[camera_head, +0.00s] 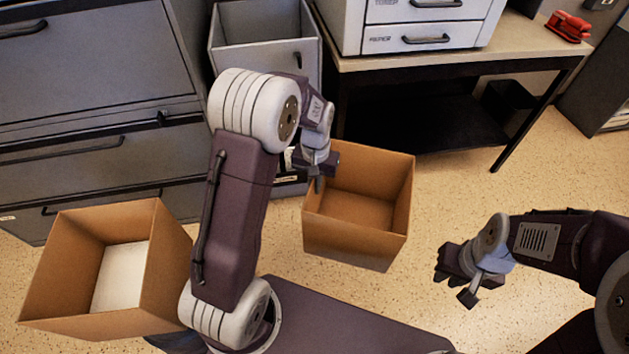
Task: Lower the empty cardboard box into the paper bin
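An open, empty cardboard box (355,238) is in the middle of the view, in front of the table. My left gripper (318,172) is at its left rim near the far corner, with one finger showing against the rim. The other finger is hidden, so I cannot tell whether it is shut on the wall. I cannot tell if the box rests on the floor. A grey open-topped bin (262,22) stands behind my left arm, its lower part hidden; no readable label shows which bin it is. My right gripper (455,286) is open and empty, right of the box.
A second open cardboard box (170,275) at the lower left has a white sheet-like thing inside. Grey drawer cabinets (75,70) flank the bin on the left. A table (500,48) with a white drawer unit (415,25) and a red object (568,26) stands right. Floor at right is clear.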

